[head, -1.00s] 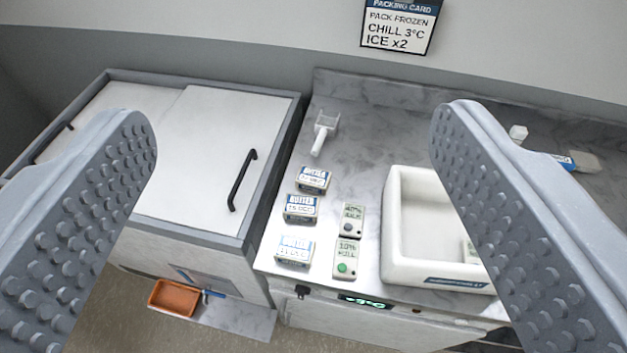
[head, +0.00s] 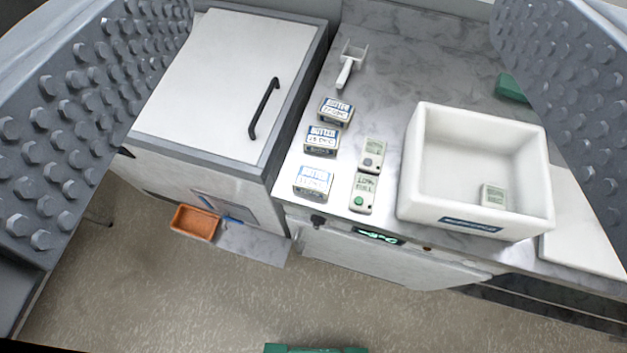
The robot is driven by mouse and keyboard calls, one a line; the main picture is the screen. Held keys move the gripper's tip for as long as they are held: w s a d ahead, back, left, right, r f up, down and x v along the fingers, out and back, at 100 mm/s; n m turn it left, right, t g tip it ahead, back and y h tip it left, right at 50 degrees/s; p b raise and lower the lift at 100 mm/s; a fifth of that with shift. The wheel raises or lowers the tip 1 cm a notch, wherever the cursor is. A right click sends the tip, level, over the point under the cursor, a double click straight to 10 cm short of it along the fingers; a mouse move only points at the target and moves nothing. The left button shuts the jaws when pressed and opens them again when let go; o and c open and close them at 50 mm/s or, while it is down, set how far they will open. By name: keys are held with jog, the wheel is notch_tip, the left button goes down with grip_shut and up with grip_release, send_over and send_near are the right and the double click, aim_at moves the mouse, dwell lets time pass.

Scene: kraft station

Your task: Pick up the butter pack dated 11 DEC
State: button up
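Three butter packs with white and blue labels stand in a column on the grey marble counter. The front pack (head: 313,181) has a glare-washed label that seems to read 11 DEC, but I cannot be sure. The middle pack (head: 322,139) has a date that looks like 15 or 18 DEC. The back pack (head: 336,110) has a date too small to read surely. My gripper (head: 342,25) is open and empty, its two studded fingers wide apart at the left and right of the view. It is apart from the packs.
Two small devices, one with a green button (head: 363,193) and one with a dark button (head: 372,155), stand right of the packs. A white bin (head: 410,165) is further right, a scoop (head: 348,65) behind. A white chest (head: 205,85) with a black handle is left. An orange tray (head: 195,222) sits low.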

jog(key=o, duration=0.3)
jog(key=shift+o, duration=1.4)
jog(key=shift+w+a+f, duration=0.15)
jog(key=shift+w+f, duration=0.15)
jog(key=m+y+b, duration=0.1)
jog(key=y+b, duration=0.1)
jog(key=b, duration=0.1)
send_over(309, 187)
jog(key=s+a, duration=0.4)
notch_tip(309, 187, down, 27)
jog(key=s+d+f+m+g+h+b, duration=0.1)
jog(key=s+f+h, duration=0.15)
jog(key=f, duration=1.15)
jog(key=s+d+f+m+g+h+b, duration=0.1)
jog(key=f+h, duration=0.2)
jog(key=f, duration=1.1)
jog(key=b+x, duration=0.1)
jog(key=x, duration=0.6)
jog(key=shift+w+f, duration=0.25)
jog(key=shift+d+b+x, duration=0.2)
jog(key=shift+b+x, duration=0.15)
jog(key=shift+x, duration=2.25)
